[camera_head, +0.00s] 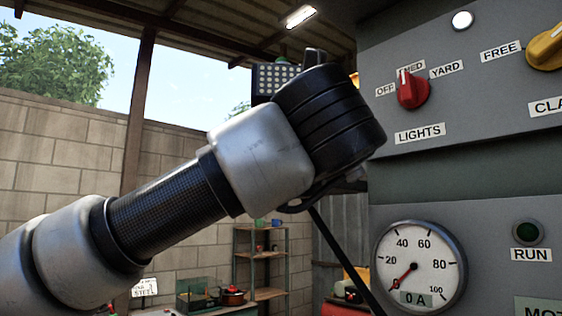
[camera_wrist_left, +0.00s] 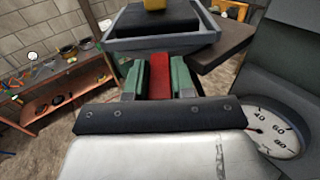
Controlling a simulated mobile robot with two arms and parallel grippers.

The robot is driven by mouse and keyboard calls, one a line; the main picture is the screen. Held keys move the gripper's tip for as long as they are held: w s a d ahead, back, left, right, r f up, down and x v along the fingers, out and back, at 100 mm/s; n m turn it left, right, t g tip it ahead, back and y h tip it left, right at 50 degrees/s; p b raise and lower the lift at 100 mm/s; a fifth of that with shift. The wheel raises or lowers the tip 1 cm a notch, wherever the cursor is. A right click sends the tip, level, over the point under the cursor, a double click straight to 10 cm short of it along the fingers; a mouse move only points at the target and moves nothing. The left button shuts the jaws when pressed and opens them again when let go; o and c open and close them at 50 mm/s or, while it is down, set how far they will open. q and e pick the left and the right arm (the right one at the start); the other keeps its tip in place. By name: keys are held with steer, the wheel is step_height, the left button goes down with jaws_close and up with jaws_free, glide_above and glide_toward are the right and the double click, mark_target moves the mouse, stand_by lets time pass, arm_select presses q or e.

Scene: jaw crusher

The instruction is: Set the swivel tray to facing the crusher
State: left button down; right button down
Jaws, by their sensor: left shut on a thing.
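In the left wrist view, the swivel tray (camera_wrist_left: 118,44) is a shallow grey rimmed tray. A yellow thing (camera_wrist_left: 154,4) sits at its far side, cut by the picture's top edge. A red handle (camera_wrist_left: 160,70) sticks out from the tray's near side. My left gripper (camera_wrist_left: 160,84) has its greenish fingers on both sides of the red handle and is shut on it. In the head view my left arm comes in from the left, and its wrist hides the gripper and the tray. I cannot tell which way the tray faces. My right gripper is not in view.
A grey control panel stands at the right, with a red lights knob (camera_head: 411,90), a yellow knob (camera_head: 546,48) and a gauge (camera_head: 420,266) close to my left wrist. A shelf (camera_head: 260,262) stands behind. A wooden workbench (camera_wrist_left: 62,90) with tools is at the left.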

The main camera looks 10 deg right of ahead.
arm_select(q)
steer(key=shift+d+r+y, duration=0.1)
steer(key=shift+d+y, duration=0.05)
steer(key=shift+y, duration=0.15)
stand_by(0.4)
steer(key=c, duration=1)
jaws_free()
steer(key=shift+o, duration=0.2)
steer(key=shift+s+d, duration=0.1)
steer(key=shift+s+f+b, duration=0.2)
steer(key=shift+s+b, duration=0.15)
steer(key=shift+s, duration=0.05)
steer(key=s+b, duration=0.3)
steer(key=s, duration=0.6)
steer(key=shift+s+r, duration=0.15)
steer(key=shift+s, duration=0.25)
